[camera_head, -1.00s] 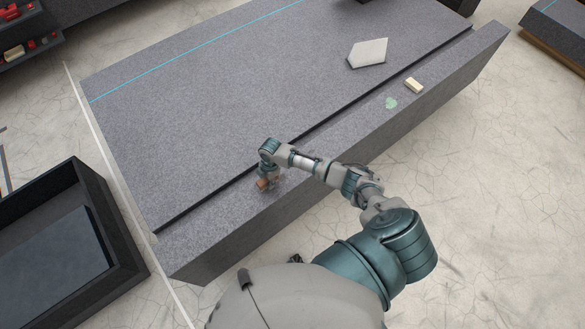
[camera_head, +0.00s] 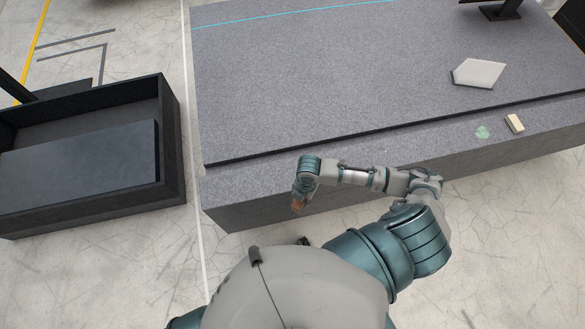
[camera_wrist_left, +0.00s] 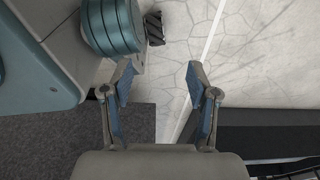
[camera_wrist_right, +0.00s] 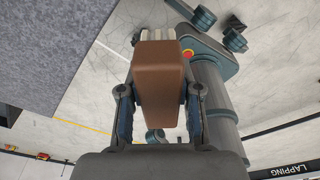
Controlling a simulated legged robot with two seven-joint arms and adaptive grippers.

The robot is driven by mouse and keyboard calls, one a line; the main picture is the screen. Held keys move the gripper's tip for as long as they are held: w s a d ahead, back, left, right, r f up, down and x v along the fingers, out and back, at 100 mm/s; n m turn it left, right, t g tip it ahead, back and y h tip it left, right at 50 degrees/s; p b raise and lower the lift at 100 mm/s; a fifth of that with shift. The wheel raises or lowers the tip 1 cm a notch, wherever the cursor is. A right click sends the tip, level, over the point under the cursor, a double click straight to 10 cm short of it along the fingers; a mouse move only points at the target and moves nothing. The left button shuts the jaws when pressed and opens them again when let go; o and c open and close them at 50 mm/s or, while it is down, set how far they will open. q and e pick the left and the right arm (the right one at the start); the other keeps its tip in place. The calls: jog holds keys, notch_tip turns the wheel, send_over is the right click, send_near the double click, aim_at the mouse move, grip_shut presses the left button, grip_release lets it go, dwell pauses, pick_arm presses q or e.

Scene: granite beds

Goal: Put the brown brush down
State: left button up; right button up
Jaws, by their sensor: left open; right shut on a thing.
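The brown brush (camera_wrist_right: 158,75) is in my right gripper (camera_wrist_right: 160,100), whose two fingers press on either side of its brown block; pale bristles show at its far end in the right wrist view. In the head view the brush (camera_head: 297,206) is a small brown patch below my right wrist, near the front edge of the granite bed (camera_head: 300,80). Its height above the bed or floor is hard to tell. My left gripper (camera_wrist_left: 160,85) is open and empty in the left wrist view, with pale floor between its fingers.
A dark open crate (camera_head: 172,140) stands on the floor at the left. On the bed's right side lie a pale angular plate (camera_head: 478,73), a cream block (camera_head: 515,123) and a green patch (camera_head: 482,132). The bed's left and middle top is clear.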

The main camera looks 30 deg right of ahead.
jog(key=w+d, duration=0.1)
jog(key=w, duration=0.1)
jog(key=w+d, duration=0.2)
jog(key=w+d+f, duration=0.1)
jog(key=w, duration=0.1)
jog(key=shift+w+d+b, duration=0.3)
jog(key=shift+d, duration=0.05)
jog(key=w+d, duration=0.1)
jog(key=w, duration=0.3)
jog(key=w+d, duration=0.1)
jog(key=w, duration=0.1)
jog(key=shift+w+d+f+b, duration=0.2)
jog(key=shift+d+b, duration=0.1)
jog(key=shift+b, duration=0.1)
jog(key=f, duration=0.3)
jog(key=shift+d, duration=0.25)
jog(key=shift+d+f, duration=0.15)
jog(key=shift+f, duration=0.2)
pick_arm(q)
jog(key=w+r, duration=0.2)
jog(key=w, duration=0.1)
jog(key=w+d+r, duration=0.1)
jog(key=shift+w+d, duration=0.1)
jog(key=shift+w, duration=0.1)
pick_arm(e)
jog(key=shift+d, duration=0.1)
pick_arm(q)
jog(key=shift+f, duration=0.1)
